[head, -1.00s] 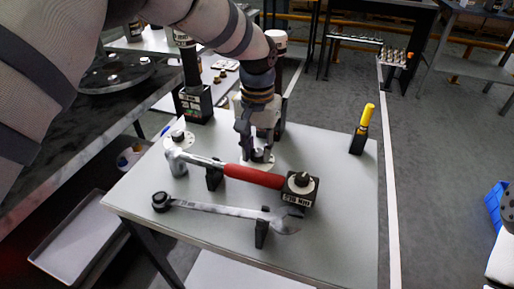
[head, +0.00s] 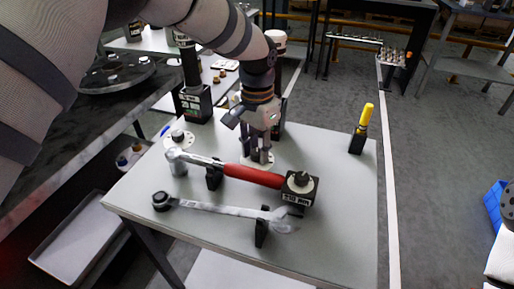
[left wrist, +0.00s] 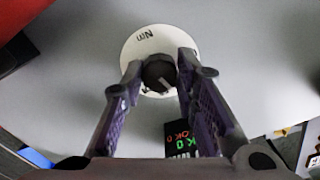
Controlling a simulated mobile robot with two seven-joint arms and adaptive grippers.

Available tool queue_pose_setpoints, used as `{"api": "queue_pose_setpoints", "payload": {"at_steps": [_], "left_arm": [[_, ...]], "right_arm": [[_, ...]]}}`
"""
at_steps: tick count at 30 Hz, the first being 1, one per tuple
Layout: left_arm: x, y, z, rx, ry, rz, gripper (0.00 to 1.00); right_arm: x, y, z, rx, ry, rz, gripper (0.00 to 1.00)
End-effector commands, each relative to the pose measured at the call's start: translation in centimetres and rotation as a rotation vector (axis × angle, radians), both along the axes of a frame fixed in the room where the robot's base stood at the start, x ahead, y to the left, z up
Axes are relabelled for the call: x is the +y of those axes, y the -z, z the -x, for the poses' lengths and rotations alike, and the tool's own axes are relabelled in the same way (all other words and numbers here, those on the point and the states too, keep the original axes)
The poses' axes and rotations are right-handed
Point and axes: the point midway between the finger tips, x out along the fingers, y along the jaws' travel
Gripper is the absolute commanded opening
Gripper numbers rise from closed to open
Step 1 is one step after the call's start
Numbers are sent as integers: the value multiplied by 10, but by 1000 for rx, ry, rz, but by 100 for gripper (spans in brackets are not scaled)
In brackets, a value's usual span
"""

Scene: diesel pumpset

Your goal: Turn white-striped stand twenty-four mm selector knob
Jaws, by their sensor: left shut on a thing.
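My left gripper (head: 257,153) points down at the back middle of the grey table. Its fingers are shut on a dark round selector knob (left wrist: 159,73), which shows between them in the left wrist view. The knob sits on a white disc (left wrist: 138,48) marked "Nm". In the head view the fingers mostly hide the knob; the white disc (head: 258,164) shows under them. I cannot make out a white-striped stand or a twenty-four mm mark. My right gripper is not in view.
A red-handled torque wrench (head: 250,176) lies just in front of the gripper. A black block with a top knob (head: 300,190) stands at its handle end. An open-ended wrench (head: 220,208) lies nearer. A yellow-handled tool (head: 366,115) stands at right. The table's right part is clear.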

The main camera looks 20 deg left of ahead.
Motion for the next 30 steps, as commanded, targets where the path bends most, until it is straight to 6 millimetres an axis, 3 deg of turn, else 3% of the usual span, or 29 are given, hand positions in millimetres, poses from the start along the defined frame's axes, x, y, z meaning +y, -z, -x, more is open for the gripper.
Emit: {"api": "queue_pose_setpoints", "payload": {"at_steps": [6,7,9,20,30], "left_arm": [[0,1,0,1,-1,0,0],[0,1,0,1,-1,0,32],[0,1,0,1,-1,0,47],[0,-7,-1,-2,-2,1,47],[0,-92,-1,-4,-1,1,47]], "right_arm": [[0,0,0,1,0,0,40],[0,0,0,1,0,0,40],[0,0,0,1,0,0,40],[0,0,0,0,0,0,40],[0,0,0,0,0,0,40]]}}
